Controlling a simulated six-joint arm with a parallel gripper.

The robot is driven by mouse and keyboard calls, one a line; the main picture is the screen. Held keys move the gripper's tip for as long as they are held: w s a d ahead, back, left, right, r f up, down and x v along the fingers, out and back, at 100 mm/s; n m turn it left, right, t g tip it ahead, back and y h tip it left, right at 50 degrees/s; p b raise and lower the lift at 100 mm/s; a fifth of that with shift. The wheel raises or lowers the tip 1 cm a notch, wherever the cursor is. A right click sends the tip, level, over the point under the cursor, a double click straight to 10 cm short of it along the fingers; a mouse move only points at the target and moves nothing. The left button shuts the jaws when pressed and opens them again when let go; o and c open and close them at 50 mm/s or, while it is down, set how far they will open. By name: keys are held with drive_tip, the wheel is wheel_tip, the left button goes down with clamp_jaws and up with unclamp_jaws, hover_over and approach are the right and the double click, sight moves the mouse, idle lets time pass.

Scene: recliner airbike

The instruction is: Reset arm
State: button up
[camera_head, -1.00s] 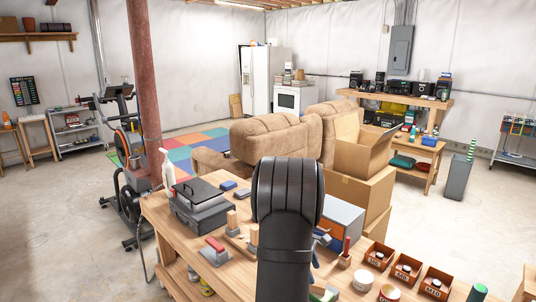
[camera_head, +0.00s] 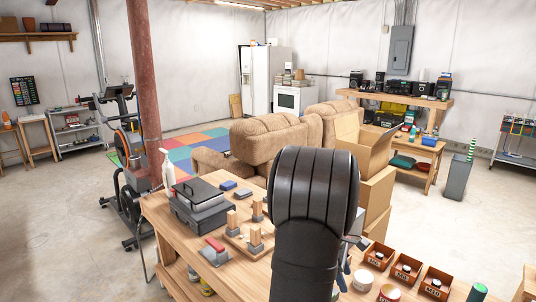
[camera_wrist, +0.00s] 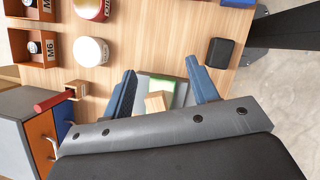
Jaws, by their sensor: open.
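My gripper (camera_wrist: 162,88) shows in the wrist view, its two blue-grey fingers spread apart above the wooden workbench (camera_wrist: 178,38). A small wooden block (camera_wrist: 157,102) and a grey and green item (camera_wrist: 161,89) show in the gap between the fingers. Both appear to lie below on the bench, and I see no finger closed on them. In the head view my black arm stands up in the foreground over the workbench (camera_head: 232,284).
A grey and orange drawer box (camera_wrist: 28,118) and a red-handled tool (camera_wrist: 54,101) lie left in the wrist view. Labelled bins (camera_head: 407,270) line the bench's right. A black toolbox (camera_head: 200,205) and a board with wooden blocks (camera_head: 246,240) stand left. A cardboard box (camera_head: 377,195) stands behind.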

drive_tip(key=s+d+f+m+g, duration=0.1)
drive_tip(key=s+d+f+m, duration=0.3)
drive_tip(key=s+d, duration=0.7)
drive_tip(key=shift+y, duration=0.3)
drive_tip(key=w+a+f, duration=0.1)
drive_tip(key=w+f, duration=0.1)
drive_tip(key=w, duration=0.1)
drive_tip(key=w+a+f, duration=0.2)
drive_tip(key=w, duration=0.2)
drive_tip(key=w+a+f, duration=0.1)
drive_tip(key=w+f, duration=0.1)
drive_tip(key=w, duration=0.1)
drive_tip(key=shift+w+a+f, duration=0.5)
drive_tip(key=shift+w+f, duration=0.05)
drive_tip(key=shift+f, duration=1.45)
drive_tip(key=shift+o, duration=0.3)
